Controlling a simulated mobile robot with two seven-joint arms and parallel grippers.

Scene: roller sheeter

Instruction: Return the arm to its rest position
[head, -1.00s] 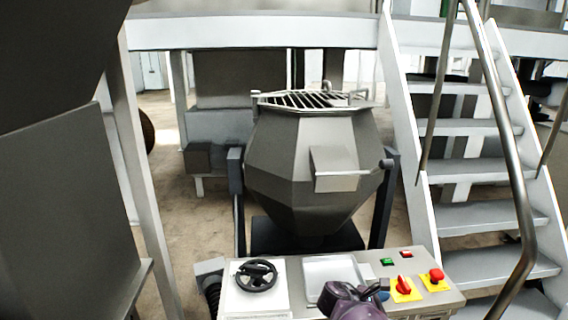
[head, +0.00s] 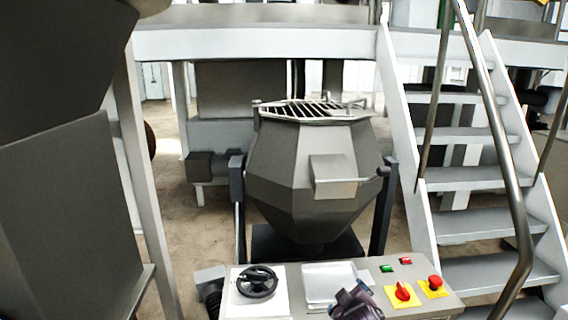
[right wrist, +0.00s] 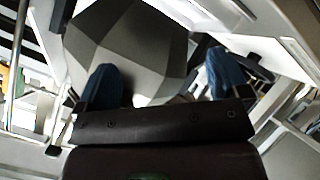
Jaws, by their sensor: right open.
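My right gripper (head: 356,302) shows at the bottom edge of the head view, in front of the control panel (head: 440,305). In the right wrist view its two blue fingers (right wrist: 162,76) are spread wide apart, with nothing between them. Behind the fingers stands the grey faceted drum (right wrist: 130,45), apart from them as far as I can tell. The drum (head: 300,180) also stands in the middle of the head view, with a barred grate on top. My left gripper is not in view.
White stairs with a metal handrail (head: 515,205) rise at the right. A large grey machine (head: 70,200) fills the left.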

